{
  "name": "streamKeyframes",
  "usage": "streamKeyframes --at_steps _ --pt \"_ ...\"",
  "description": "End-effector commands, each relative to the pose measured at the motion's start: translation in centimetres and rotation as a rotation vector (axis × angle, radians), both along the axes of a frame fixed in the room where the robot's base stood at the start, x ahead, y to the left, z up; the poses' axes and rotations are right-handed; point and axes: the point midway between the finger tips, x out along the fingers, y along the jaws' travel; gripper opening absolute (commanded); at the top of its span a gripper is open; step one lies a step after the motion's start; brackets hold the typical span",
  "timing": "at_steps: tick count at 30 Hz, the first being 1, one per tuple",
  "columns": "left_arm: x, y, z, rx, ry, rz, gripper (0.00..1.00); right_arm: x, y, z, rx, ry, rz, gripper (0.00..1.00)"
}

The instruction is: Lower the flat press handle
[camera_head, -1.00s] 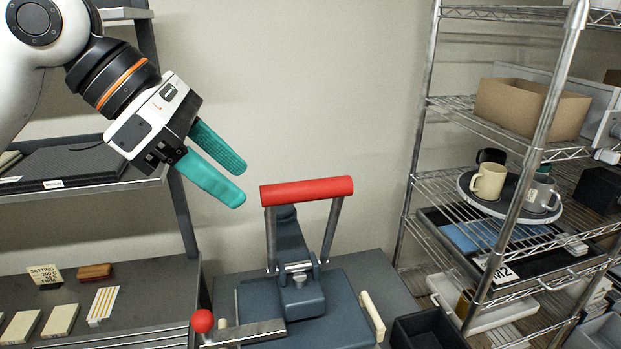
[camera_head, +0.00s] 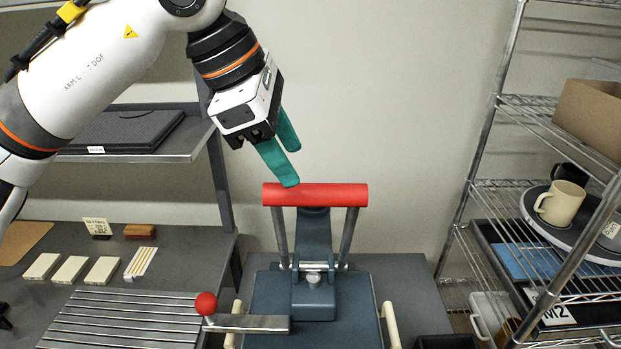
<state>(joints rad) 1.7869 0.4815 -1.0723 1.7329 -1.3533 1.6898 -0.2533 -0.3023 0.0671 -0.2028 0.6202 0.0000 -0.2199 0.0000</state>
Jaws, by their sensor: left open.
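The flat press stands in the lower middle of the head view, with a dark blue-grey body (camera_head: 314,290). Its handle is a red horizontal bar (camera_head: 315,195) on two metal arms, standing raised. My left gripper (camera_head: 294,167) has teal fingers and points down and to the right. It is open and empty, just above the left half of the red bar. One fingertip overlaps or nearly meets the bar's top edge; I cannot tell whether it touches. My right gripper is not in view.
A side lever with a red ball (camera_head: 206,303) sticks out left of the press. A slatted metal rack (camera_head: 120,322) and pale blocks lie on the left bench. A wire shelf with a cream mug (camera_head: 561,203) stands at right.

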Motion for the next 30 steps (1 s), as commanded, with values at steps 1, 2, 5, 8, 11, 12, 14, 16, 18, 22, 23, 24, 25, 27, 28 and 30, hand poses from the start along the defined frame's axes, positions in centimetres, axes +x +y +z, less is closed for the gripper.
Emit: streamKeyframes --at_steps 1,2,5,8,11,12,14,16,18,22,23,24,25,27,28,30 --pt "0.1 -0.4 -0.9 0.003 0.005 -0.004 0.51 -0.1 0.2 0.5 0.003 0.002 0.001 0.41" --pt "0.2 -0.7 -1.4 0.002 0.004 -0.003 0.51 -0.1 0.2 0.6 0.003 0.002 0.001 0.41" --pt "0.5 -1.4 -3.1 0.001 0.004 -0.001 0.51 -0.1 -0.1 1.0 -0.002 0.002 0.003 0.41" --pt "0.8 -2.0 -4.4 0.000 0.003 -0.001 0.51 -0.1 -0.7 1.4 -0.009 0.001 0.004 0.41" --pt "1.0 -2.4 -5.3 -0.001 0.003 -0.001 0.51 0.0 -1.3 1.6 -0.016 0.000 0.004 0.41" --pt "1.1 -2.5 -5.6 -0.001 0.001 -0.002 0.51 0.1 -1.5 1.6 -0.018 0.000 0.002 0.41" --pt "1.1 -2.6 -5.9 -0.001 0.001 -0.001 0.51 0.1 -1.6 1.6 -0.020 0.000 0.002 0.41" --pt "1.1 -2.6 -6.0 -0.001 0.001 -0.002 0.51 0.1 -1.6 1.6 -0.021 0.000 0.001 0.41" --pt "1.1 -2.7 -6.1 -0.001 0.001 -0.001 0.51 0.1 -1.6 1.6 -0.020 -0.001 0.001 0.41" --pt "1.1 -2.7 -6.1 -0.001 0.001 -0.001 0.51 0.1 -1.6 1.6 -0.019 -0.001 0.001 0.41" --pt "1.1 -2.7 -6.1 -0.001 0.001 -0.001 0.51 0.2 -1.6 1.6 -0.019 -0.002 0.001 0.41" --pt "1.1 -2.7 -6.1 -0.001 0.001 -0.001 0.45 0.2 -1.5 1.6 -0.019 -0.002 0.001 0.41" --pt "1.1 -2.7 -6.1 -0.001 0.001 -0.001 0.40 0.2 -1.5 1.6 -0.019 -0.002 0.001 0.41" --pt "1.1 -2.6 -6.1 -0.001 0.001 -0.001 0.28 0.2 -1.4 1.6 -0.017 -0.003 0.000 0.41" --pt "1.1 -2.7 -6.1 -0.001 0.001 -0.001 0.23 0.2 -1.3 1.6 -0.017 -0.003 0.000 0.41" --pt "1.1 -2.6 -6.1 -0.001 0.001 -0.001 0.12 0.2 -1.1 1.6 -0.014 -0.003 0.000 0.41"
